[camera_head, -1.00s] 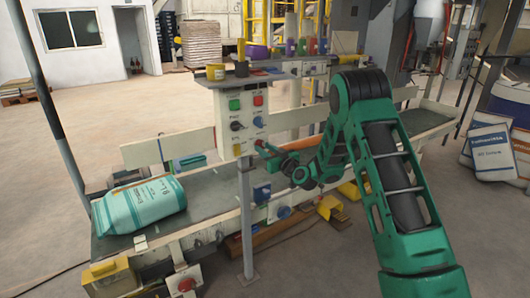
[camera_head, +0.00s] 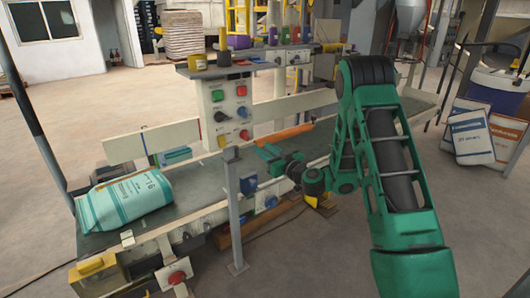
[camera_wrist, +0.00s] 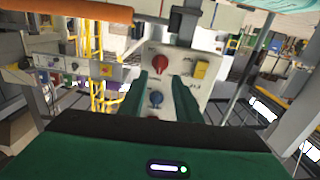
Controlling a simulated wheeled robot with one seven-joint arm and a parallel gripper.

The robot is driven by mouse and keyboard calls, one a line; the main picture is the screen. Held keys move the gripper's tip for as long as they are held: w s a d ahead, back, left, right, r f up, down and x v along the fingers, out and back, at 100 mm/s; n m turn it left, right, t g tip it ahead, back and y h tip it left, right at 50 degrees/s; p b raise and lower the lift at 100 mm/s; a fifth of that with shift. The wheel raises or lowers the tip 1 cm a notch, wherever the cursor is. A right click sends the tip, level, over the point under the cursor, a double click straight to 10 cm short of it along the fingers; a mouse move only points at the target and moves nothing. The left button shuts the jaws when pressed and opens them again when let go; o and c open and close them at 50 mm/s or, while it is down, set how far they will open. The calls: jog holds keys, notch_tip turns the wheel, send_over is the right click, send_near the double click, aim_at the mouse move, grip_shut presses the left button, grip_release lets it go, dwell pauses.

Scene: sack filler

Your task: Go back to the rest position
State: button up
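My gripper (camera_head: 266,152) is at the lower right of the control panel, over the conveyor and apart from the panel face. In the wrist view, the two green fingers of my gripper (camera_wrist: 161,88) stand apart with nothing between them. The white control panel (camera_head: 228,137) stands on a grey post and carries green and red buttons, a black knob and other controls. It also shows in the wrist view (camera_wrist: 181,61), with a red knob, a blue knob and a yellow part.
A teal-and-white sack (camera_head: 125,201) lies on the left end of the conveyor (camera_head: 203,186). An orange roller or bar (camera_head: 284,135) is behind my gripper. White sacks (camera_head: 472,137) stand on the floor at the right. Open floor lies in front of the conveyor.

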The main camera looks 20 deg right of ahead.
dwell(0.4)
jog(key=s+a+r+n+g+y, duration=0.1)
jog(key=s+a+r+n+g, duration=0.15)
jog(key=s+g, duration=0.55)
jog(key=s+d+m+g+h, duration=0.2)
jog(key=s+d+m+g, duration=0.1)
jog(key=s, duration=1.2)
jog(key=s+d+r+m+g+h, duration=0.1)
jog(key=s+d+m, duration=0.4)
jog(key=s, duration=1)
jog(key=s+d+r+m+g+h, duration=0.1)
jog(key=s+d+m+g+h, duration=0.2)
jog(key=s+d, duration=0.5)
jog(key=s+m+g, duration=0.1)
jog(key=s+g, duration=0.1)
jog(key=s, duration=0.5)
jog(key=shift+d+r+m, duration=0.2)
jog(key=shift+r+m, duration=0.05)
jog(key=shift+m, duration=0.1)
jog(key=shift+s, duration=0.1)
